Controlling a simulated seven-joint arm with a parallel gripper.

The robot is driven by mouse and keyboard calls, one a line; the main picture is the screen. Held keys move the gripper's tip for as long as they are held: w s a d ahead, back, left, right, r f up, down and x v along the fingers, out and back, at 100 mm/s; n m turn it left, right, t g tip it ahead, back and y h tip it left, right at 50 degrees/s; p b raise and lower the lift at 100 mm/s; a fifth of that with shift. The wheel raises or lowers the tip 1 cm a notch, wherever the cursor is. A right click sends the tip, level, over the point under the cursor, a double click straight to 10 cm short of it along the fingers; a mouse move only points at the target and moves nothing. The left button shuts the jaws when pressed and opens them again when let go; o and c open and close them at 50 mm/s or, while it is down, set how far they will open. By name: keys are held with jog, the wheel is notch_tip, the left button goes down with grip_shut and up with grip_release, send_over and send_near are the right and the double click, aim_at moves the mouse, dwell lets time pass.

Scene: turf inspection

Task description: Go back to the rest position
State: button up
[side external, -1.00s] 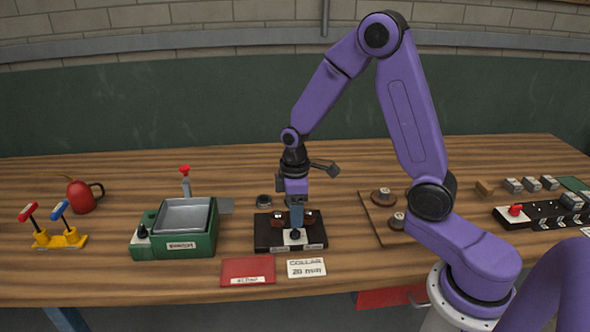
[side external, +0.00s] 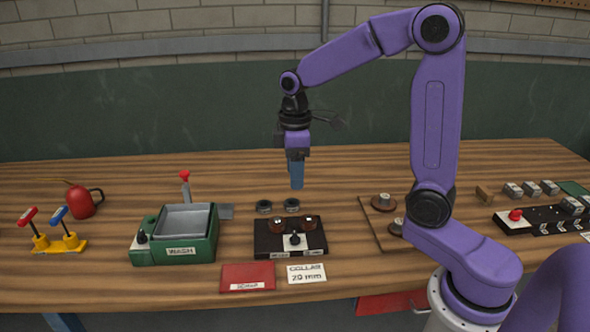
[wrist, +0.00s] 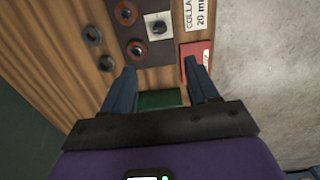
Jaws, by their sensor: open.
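My gripper (side external: 296,182) is raised above the workbench (side external: 340,205), pointing down and touching nothing. In the wrist view its two blue fingers (wrist: 160,92) are spread apart with nothing between them. Below it stands a dark block (side external: 262,241) with two reddish-brown round pieces (side external: 277,223) and a black knob (side external: 294,239) on a pale plate. Two dark rings (side external: 264,206) lie on the bench behind the block. They also show in the wrist view (wrist: 92,35).
A green WASH box (side external: 207,244) with a red-topped lever stands left of the block. A red card (side external: 248,277) and a white collar card (side external: 306,273) lie in front. A wooden board (side external: 385,228) with round pieces lies right. A red oil can (side external: 82,201) stands far left.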

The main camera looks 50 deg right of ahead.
jog(key=s+a+f+n, duration=0.1)
jog(key=s+a, duration=0.1)
jog(key=s, duration=1)
jog(key=s+a+f+n, duration=0.1)
jog(key=s+a+n, duration=0.1)
jog(key=s, duration=1.1)
jog(key=shift+s+a, duration=0.15)
jog(key=shift+a, duration=0.2)
